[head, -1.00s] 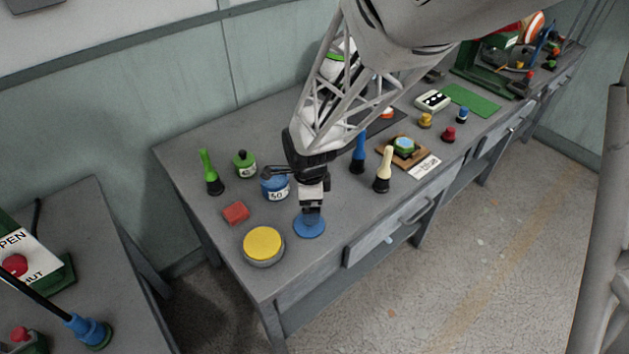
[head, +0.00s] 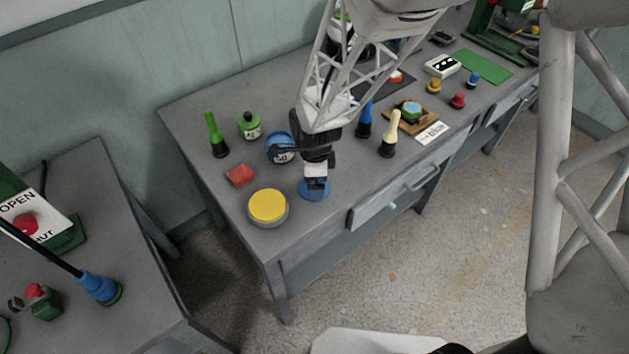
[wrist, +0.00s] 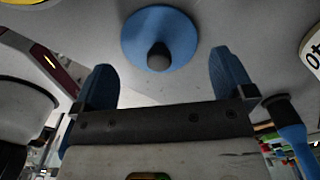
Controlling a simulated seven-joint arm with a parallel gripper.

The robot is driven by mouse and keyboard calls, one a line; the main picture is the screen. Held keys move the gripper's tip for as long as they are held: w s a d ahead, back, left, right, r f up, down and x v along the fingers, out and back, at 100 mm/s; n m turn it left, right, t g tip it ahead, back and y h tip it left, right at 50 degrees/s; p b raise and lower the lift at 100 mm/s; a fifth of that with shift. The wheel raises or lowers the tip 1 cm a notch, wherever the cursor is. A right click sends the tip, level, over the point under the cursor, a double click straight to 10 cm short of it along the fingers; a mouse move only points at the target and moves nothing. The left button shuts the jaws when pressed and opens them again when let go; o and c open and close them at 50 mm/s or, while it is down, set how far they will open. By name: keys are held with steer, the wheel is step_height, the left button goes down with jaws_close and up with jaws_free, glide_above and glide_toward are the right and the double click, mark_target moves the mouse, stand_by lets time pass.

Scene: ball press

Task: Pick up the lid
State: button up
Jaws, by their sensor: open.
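The lid is a round blue disc with a dark knob at its middle; it lies flat on the grey workbench (head: 225,215). In the head view the lid (head: 311,195) is partly hidden beneath my gripper (head: 317,184). In the wrist view the whole lid (wrist: 180,35) shows, with its knob between the lines of the two blue fingers and a little beyond their tips. My gripper (wrist: 163,70) is open and empty there. I cannot tell its exact height above the lid.
A yellow-topped round tin (head: 267,206) and a red block (head: 240,175) lie left of the lid. A blue pot (head: 280,150) stands close behind my gripper. Brushes with cream (head: 392,128) and green (head: 211,126) handles stand nearby. The bench's front edge is close to the lid.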

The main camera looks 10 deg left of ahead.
steer(key=shift+f, duration=1.2)
steer(key=c, duration=0.7)
